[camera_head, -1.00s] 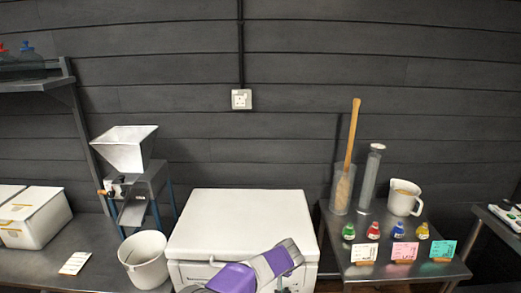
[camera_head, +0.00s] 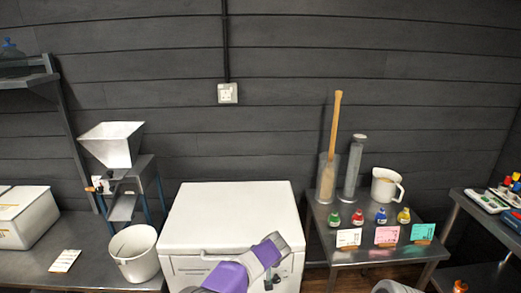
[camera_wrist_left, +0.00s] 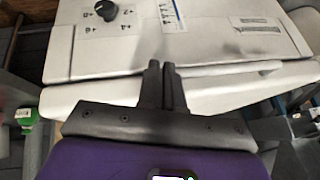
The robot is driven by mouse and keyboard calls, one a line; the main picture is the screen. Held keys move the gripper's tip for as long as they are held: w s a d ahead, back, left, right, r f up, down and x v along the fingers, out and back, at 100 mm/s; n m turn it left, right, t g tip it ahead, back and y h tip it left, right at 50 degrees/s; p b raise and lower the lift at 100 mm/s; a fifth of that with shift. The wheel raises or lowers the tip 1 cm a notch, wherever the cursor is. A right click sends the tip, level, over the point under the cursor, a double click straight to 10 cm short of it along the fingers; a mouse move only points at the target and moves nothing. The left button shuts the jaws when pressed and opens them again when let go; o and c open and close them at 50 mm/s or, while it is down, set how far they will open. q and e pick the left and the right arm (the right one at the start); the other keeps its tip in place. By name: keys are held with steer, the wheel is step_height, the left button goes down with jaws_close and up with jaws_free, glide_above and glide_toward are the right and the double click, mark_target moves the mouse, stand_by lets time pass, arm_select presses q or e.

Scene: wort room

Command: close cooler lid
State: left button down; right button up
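The cooler (camera_head: 228,215) is a large white box in the middle of the head view. Its lid lies flat across the top, and I see no clear gap in that view. In the left wrist view the cooler's front panel (camera_wrist_left: 205,50) shows with a black knob, and the pale lid edge (camera_wrist_left: 225,95) runs below it. My left gripper (camera_wrist_left: 163,66) is shut and empty, its dark fingers together in front of the panel and lid edge; contact is unclear. My purple left forearm (camera_head: 228,277) crosses the cooler's front in the head view. My right gripper is not in view.
A white bucket (camera_head: 136,256) and a grain mill (camera_head: 114,150) stand left of the cooler. On the right, a steel table (camera_head: 335,255) holds a wooden paddle, cylinders, a jug (camera_head: 386,186), small bottles and cards. A white box (camera_head: 35,220) is at far left.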

arm_select(q)
steer(key=shift+s+a+f, duration=0.2)
steer(key=shift+s+f, duration=0.05)
steer(key=shift+f, duration=0.5)
steer(key=s+d+r+p, duration=0.3)
steer(key=s+r, duration=0.6)
steer(key=s, duration=0.1)
steer(key=s+a+f+g+h+p, duration=0.1)
steer(key=s+a+f+g+h, duration=0.2)
steer(key=s+f, duration=0.45)
steer(key=s+a+f+g+h+p, duration=0.15)
steer(key=s+a+f, duration=0.35)
steer(key=f, duration=0.6)
steer(key=s+a+f+n+h+p, duration=0.1)
steer(key=s+a+f+n, duration=0.1)
steer(key=s, duration=0.5)
steer(key=s+a+f+n+h+p, duration=0.1)
steer(key=s+a+f+n, duration=0.1)
steer(key=s+a, duration=0.3)
steer(key=s+g, duration=0.1)
steer(key=s, duration=0.2)
steer(key=shift+f, duration=0.2)
